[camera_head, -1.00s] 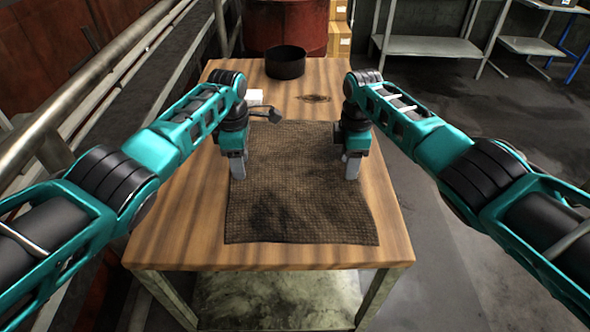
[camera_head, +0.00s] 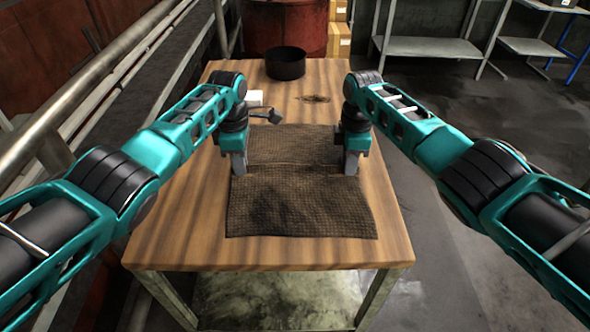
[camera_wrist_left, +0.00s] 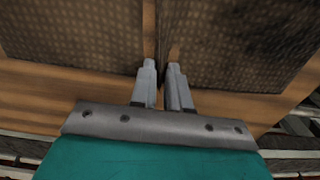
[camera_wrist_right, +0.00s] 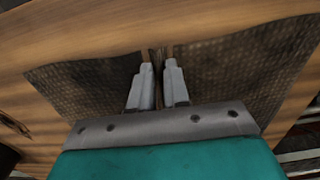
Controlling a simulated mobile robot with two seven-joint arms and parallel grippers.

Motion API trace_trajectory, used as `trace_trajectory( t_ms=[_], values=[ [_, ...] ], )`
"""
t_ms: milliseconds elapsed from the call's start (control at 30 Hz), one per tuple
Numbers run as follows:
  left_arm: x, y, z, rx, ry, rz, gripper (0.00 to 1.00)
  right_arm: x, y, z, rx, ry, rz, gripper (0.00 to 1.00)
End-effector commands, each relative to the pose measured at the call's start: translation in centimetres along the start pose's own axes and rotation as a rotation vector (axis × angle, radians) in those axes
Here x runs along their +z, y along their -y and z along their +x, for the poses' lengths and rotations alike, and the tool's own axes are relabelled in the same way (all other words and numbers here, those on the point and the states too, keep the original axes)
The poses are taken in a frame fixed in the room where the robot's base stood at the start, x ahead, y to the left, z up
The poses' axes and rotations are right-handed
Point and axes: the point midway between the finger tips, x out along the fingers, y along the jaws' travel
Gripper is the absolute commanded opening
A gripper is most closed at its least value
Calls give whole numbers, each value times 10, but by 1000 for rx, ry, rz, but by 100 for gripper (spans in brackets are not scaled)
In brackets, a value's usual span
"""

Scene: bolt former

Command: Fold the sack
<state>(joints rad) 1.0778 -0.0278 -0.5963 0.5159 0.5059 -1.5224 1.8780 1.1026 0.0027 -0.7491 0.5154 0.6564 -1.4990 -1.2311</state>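The brown woven sack (camera_head: 300,205) lies spread on the wooden table, with a crease running across it between my two grippers. My left gripper (camera_head: 238,170) is at the middle of its left edge. In the left wrist view, the left fingers (camera_wrist_left: 161,68) are close together with a pinched bit of sack edge between them. My right gripper (camera_head: 351,170) is at the middle of the right edge. In the right wrist view, the right fingers (camera_wrist_right: 157,66) are close together around a narrow fold of the sack (camera_wrist_right: 240,75).
A black round pan (camera_head: 286,62) stands at the table's far edge. A small white item (camera_head: 253,98) and a dark tool (camera_head: 268,115) lie beyond the sack, near the left arm. The wooden table (camera_head: 250,255) is bare in front of the sack.

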Motion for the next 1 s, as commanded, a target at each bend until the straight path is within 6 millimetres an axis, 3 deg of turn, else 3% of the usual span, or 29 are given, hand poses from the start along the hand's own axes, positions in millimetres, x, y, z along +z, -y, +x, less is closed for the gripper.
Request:
trace_trajectory(
  t_ms=[300, 1000],
  values=[
    [-1, 1, 2, -3, -1, -1, 0, 1, 1, 2, -4, 2, 1, 0],
    [-1, 1, -1, -4, -2, -1, 0, 1, 1, -1, -4, 2, 1, 0]
  ],
)
